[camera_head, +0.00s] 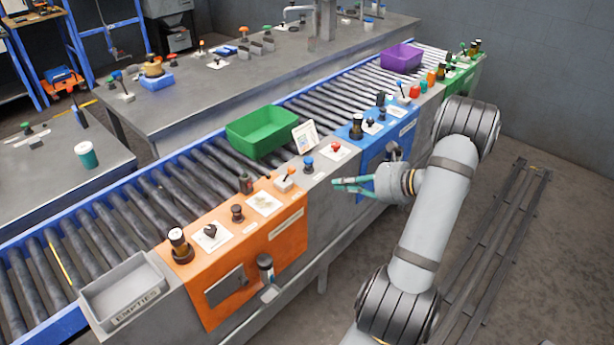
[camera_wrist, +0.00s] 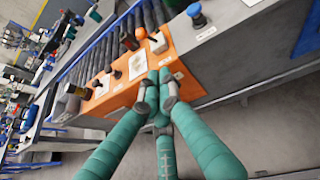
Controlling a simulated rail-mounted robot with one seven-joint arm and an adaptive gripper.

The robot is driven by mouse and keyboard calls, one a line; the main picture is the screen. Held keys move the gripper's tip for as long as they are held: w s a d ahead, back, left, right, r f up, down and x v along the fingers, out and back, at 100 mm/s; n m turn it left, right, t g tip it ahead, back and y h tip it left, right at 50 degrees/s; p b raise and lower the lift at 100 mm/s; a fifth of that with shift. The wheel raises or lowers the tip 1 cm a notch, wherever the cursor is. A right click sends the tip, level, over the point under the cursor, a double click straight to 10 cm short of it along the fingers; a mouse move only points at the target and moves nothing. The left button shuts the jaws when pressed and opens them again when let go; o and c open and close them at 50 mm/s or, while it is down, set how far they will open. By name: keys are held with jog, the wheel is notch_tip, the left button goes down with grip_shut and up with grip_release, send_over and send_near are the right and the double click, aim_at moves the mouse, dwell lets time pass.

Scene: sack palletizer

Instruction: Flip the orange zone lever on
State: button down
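The orange zone (camera_head: 280,248) is an orange panel on the conveyor's front side. Its lever (camera_head: 287,177) is a small stick with an orange tip on a pale base, near the panel's upper right corner. The lever leans to the upper right in the head view. In the wrist view the lever (camera_wrist: 157,41) stands beyond the fingertips, at the orange panel's edge. My gripper (camera_head: 340,184) has teal fingers and hovers right of the lever, apart from it. In the wrist view the fingertips of my gripper (camera_wrist: 161,82) are together, with nothing visible between them.
A blue knob (camera_head: 308,163) and a red knob (camera_head: 336,147) stand right of the lever. Dark knobs (camera_head: 237,212) and cards (camera_head: 264,203) are on the orange panel. A green bin (camera_head: 262,132) sits on the rollers behind. The floor in front is mostly clear.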

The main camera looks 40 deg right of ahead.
send_near(288, 176)
notch_tip(288, 176, down, 4)
jog(key=d, duration=0.1)
jog(key=shift+w+a+r+p, duration=0.15)
jog(key=shift+w+r+p, duration=0.2)
jog(key=shift+w, duration=0.15)
jog(key=shift+w+a+r+p, duration=0.1)
jog(key=shift+w+r+p, duration=0.1)
jog(key=shift+w+p, duration=0.3)
jog(key=shift+w+a+r+p, duration=0.15)
jog(key=shift+w+r+p, duration=0.15)
jog(key=shift+w, duration=0.25)
jog(key=shift+r, duration=0.1)
jog(key=shift+w+r+g+p, duration=0.2)
jog(key=shift+r+g+p, duration=0.15)
jog(key=shift+p, duration=0.75)
